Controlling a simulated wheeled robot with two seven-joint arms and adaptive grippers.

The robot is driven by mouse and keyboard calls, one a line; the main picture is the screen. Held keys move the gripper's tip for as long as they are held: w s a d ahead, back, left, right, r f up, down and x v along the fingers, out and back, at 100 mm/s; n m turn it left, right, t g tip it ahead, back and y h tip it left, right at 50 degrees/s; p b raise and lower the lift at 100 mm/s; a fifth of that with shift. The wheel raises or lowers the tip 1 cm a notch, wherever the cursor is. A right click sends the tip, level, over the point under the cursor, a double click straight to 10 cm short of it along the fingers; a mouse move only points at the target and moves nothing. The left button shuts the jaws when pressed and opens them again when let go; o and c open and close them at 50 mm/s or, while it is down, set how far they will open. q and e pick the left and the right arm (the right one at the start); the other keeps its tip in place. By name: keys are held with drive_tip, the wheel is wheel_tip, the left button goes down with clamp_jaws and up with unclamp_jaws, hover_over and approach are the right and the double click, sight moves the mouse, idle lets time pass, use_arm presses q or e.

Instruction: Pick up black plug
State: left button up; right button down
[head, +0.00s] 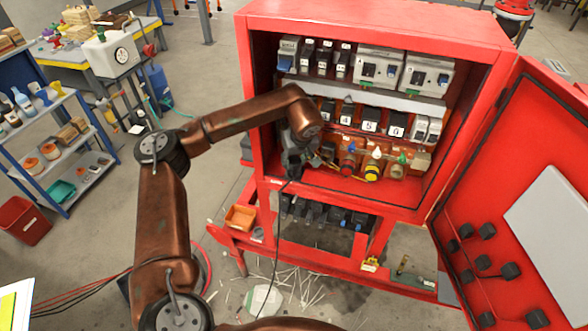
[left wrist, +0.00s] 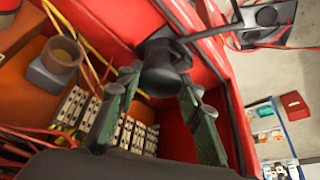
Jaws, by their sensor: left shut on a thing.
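The black plug (left wrist: 163,72) is between the green-padded fingers of my left gripper (left wrist: 156,88) in the left wrist view, and the gripper is shut on it. A black cable leads from the plug to the upper right there. In the head view my left gripper (head: 292,158) is at the lower left of the red cabinet's opening. The plug is too small and dark to make out clearly there, and the cable (head: 274,250) hangs down towards the floor. My right gripper is not in view.
The red cabinet (head: 375,16) holds numbered modules and a row of coloured connectors (head: 372,166) just right of my gripper. Its door (head: 520,220) stands open at right. An orange bin (head: 240,217) is below left. A blue shelf (head: 60,160) stands far left.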

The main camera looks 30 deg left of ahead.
use_arm(q)
drive_tip(key=shift+c, duration=1.2)
drive_tip(key=shift+w+r, duration=0.1)
drive_tip(key=shift+r, duration=0.55)
drive_tip(key=s+d+r+b, duration=0.1)
drive_tip(key=s+d+r, duration=0.2)
drive_tip(key=s+r, duration=0.3)
drive_tip(key=s+d+r+b, duration=0.1)
drive_tip(key=s+d+r, duration=0.2)
drive_tip(key=s+r, duration=0.2)
drive_tip(key=shift+s+d+r, duration=0.3)
drive_tip(key=shift+s+r, duration=0.05)
drive_tip(key=shift+s, duration=0.45)
drive_tip(key=shift+f, duration=0.1)
